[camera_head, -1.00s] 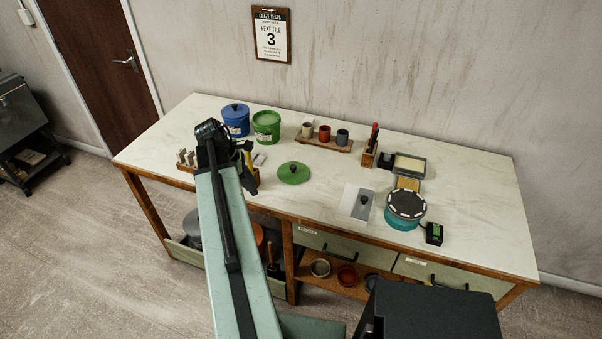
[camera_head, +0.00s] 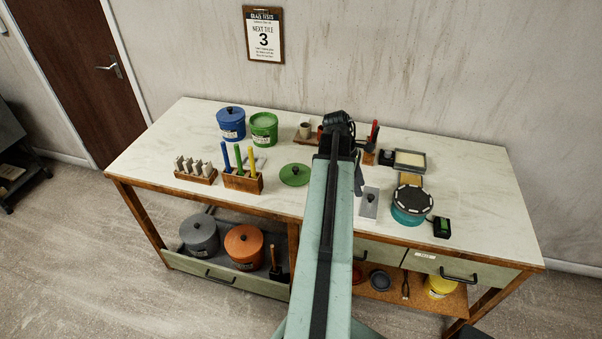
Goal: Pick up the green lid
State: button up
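The green lid (camera_head: 295,174) lies flat on the worktable, with a small dark knob on top. It is in the middle of the tabletop, in front of the open-looking green tub (camera_head: 264,129). My gripper (camera_head: 338,124) is at the far end of my pale green arm, to the right of the lid and apart from it. Its fingers are dark and small and partly hidden by the arm, so I cannot tell whether they are open or shut.
A blue lidded tub (camera_head: 231,123) stands left of the green tub. A wooden block with coloured sticks (camera_head: 243,181) and a rack of pale pieces (camera_head: 196,172) stand left of the lid. A teal turntable (camera_head: 411,205) is at the right. The tabletop just around the lid is mostly clear.

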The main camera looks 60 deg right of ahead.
aim_at(295, 174)
jog(key=i, duration=1)
jog(key=z, duration=0.05)
